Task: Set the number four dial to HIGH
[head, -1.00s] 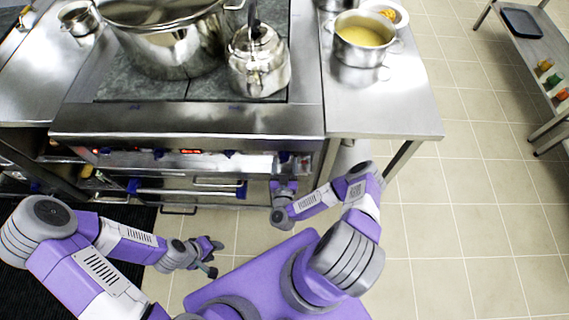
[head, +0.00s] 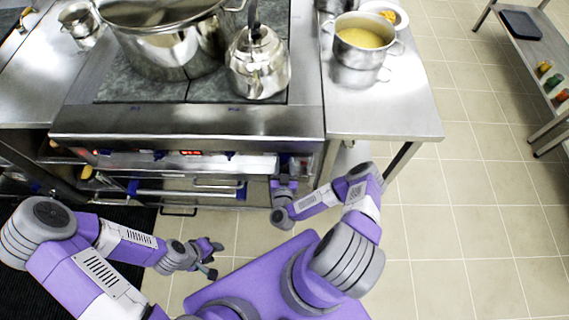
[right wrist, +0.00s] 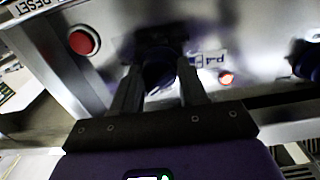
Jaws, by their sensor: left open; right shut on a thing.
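The number four dial (right wrist: 158,74) is a dark knob on the stove's front panel, beside a label reading P-4 (right wrist: 212,60) in the right wrist view. My right gripper (right wrist: 159,82) has its two fingers on either side of the dial and is shut on it. The dial's pointer and setting marks are too dark to read. In the head view my right gripper (head: 285,163) is at the right end of the panel and hides the dial. My left gripper (head: 214,259) is open and empty, low in front of the stove.
A lit red lamp (right wrist: 226,79) and a red reset button (right wrist: 83,41) flank the dial. Another dark knob (right wrist: 304,61) is at the right edge. A large stockpot (head: 168,45) and a kettle (head: 258,65) stand on the stove, above the oven handle (head: 185,190).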

